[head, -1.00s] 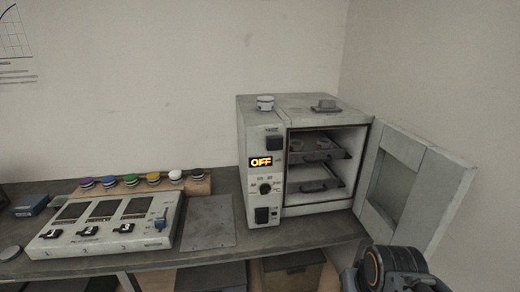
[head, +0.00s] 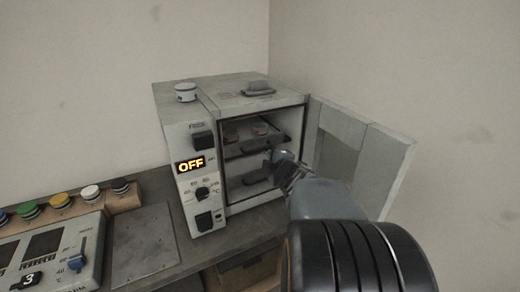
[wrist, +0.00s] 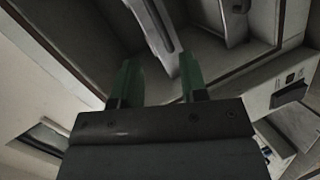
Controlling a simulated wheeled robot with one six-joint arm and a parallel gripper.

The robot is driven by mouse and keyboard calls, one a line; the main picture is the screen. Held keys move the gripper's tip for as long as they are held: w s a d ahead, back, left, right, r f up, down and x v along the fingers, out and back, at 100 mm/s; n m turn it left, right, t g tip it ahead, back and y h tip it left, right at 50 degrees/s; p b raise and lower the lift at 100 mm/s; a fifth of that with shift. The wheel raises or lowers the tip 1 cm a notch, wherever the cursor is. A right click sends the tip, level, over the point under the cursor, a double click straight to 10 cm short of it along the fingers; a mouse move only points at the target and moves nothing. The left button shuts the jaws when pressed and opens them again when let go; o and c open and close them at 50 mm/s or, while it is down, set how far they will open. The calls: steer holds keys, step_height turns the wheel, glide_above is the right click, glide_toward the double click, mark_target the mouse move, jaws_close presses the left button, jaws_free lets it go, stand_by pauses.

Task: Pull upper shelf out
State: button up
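The grey oven (head: 230,85) stands with its door (head: 365,150) swung open to the right. Inside, the upper shelf (head: 245,148) carries small round items, and its dark front handle is partly covered by my gripper. The lower shelf (head: 240,187) is below it. My gripper (head: 275,163) is at the oven's opening, in front of the shelves. In the wrist view, my gripper's (wrist: 157,68) two green fingers are apart with a gap between them. A grey bar (wrist: 152,22) lies just ahead of that gap; I cannot tell which shelf it belongs to.
The display on the oven's left panel (head: 190,165) reads OFF. A white knob (head: 185,92) and a grey lid-like part (head: 258,88) are on its top. A control box (head: 45,250) and coloured caps (head: 60,200) are at the left. The open door stands close to my arm.

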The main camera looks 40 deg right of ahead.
mark_target(261, 149)
steer(key=w+d+f+n+y, duration=0.1)
steer(key=w, duration=0.3)
steer(key=w+d+f+n+t, duration=0.1)
steer(key=w+n, duration=0.1)
steer(key=w, duration=0.2)
steer(key=w+d+f+n+y+p, duration=0.1)
steer(key=w+d+n, duration=0.1)
steer(key=w, duration=0.2)
steer(key=shift+w+t+y, duration=0.15)
steer(key=shift+t+y, duration=0.15)
steer(key=shift+c, duration=0.4)
jaws_close()
